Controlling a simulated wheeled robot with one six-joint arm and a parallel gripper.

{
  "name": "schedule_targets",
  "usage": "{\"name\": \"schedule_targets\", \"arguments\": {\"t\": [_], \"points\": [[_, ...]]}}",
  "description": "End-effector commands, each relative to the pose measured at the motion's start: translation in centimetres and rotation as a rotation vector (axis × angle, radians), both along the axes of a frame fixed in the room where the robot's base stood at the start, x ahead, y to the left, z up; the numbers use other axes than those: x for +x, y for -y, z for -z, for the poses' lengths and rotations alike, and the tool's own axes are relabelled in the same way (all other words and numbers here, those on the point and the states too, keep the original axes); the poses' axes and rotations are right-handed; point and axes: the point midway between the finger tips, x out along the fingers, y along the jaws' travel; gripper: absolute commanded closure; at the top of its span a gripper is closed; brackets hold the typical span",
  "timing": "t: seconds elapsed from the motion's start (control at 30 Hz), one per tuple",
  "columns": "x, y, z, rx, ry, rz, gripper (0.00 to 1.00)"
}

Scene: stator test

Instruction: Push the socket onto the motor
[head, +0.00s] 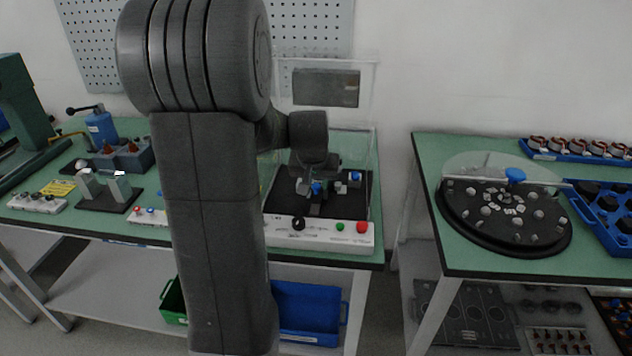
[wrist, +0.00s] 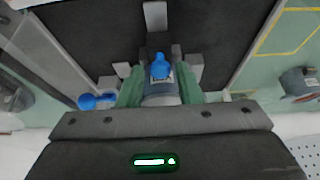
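My gripper (wrist: 160,84) points down into the test station, its green fingers on either side of a grey round body that looks like the motor (wrist: 160,100). The fingers seem to touch it on both sides. A blue knob-like part (wrist: 159,67) shows just beyond the motor, between the fingertips; I cannot tell whether it joins the motor. Another blue knob with a lever (wrist: 96,101) is left of the fingers, and at the right of the station in the head view (head: 355,177). I cannot tell which part is the socket. My gripper (head: 318,180) is small and dark in the head view.
The station has a black bed (wrist: 95,35), clear walls and a front panel (head: 318,234) with a black knob and green and red buttons. Small grey blocks (wrist: 195,65) flank the fingers. A round black dial table (head: 505,235) stands on the right bench. My arm hides the bench's middle.

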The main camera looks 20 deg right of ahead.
Motion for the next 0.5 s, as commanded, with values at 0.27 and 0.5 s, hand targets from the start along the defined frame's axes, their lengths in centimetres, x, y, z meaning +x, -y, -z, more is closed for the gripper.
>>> {"name": "schedule_targets", "arguments": {"t": [0.27,0.5], "points": [[-0.9,-0.6,-2.8,-0.001,0.001,0.000,0.68],[-1.8,-1.1,-4.9,-0.001,0.002,0.000,0.68]]}}
